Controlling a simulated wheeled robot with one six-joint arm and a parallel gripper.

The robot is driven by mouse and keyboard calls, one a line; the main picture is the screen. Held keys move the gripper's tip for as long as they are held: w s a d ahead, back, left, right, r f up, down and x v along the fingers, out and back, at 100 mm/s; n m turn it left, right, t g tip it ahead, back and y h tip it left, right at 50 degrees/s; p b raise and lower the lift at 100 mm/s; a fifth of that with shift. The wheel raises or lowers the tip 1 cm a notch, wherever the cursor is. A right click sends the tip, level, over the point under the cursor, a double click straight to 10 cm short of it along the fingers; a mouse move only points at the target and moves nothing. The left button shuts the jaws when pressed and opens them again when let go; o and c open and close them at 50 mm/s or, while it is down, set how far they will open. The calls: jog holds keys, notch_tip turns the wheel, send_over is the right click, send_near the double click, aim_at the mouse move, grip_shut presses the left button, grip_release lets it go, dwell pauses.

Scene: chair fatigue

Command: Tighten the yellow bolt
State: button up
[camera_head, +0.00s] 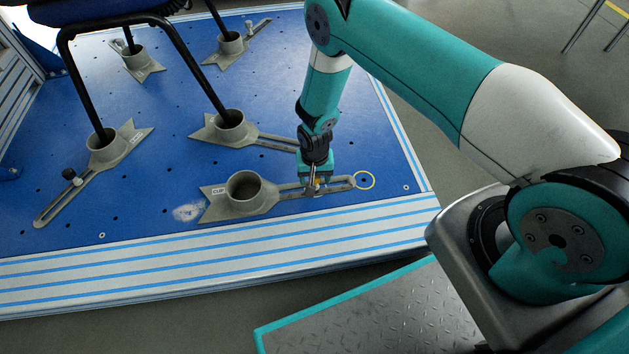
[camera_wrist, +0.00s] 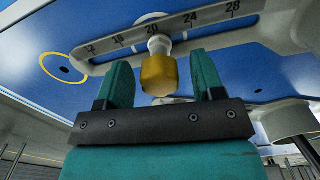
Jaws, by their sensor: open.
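The yellow bolt (camera_wrist: 158,73) stands out from the slotted arm of a grey clamp, between and beyond the two teal fingers of my gripper (camera_wrist: 163,85) in the wrist view. The fingers are apart, with a gap on each side of the bolt head. In the head view my gripper (camera_head: 315,180) points down over the slotted arm of the nearest grey clamp (camera_head: 244,205), which has an empty cup. The bolt is mostly hidden by my gripper there. The slotted arm shows a number scale (camera_wrist: 180,30) in the wrist view.
The blue plate (camera_head: 310,220) has several holes, one circled in yellow (camera_head: 364,180). Other grey clamps (camera_head: 228,128) hold the black chair legs (camera_head: 186,65) at the left and back. A striped front edge (camera_head: 215,257) borders the plate.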

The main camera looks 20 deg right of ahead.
jog(key=n, duration=0.3)
jog(key=shift+n, duration=0.5)
jog(key=n, duration=0.3)
jog(key=shift+n, duration=0.4)
jog(key=n, duration=0.3)
jog(key=shift+p, duration=0.35)
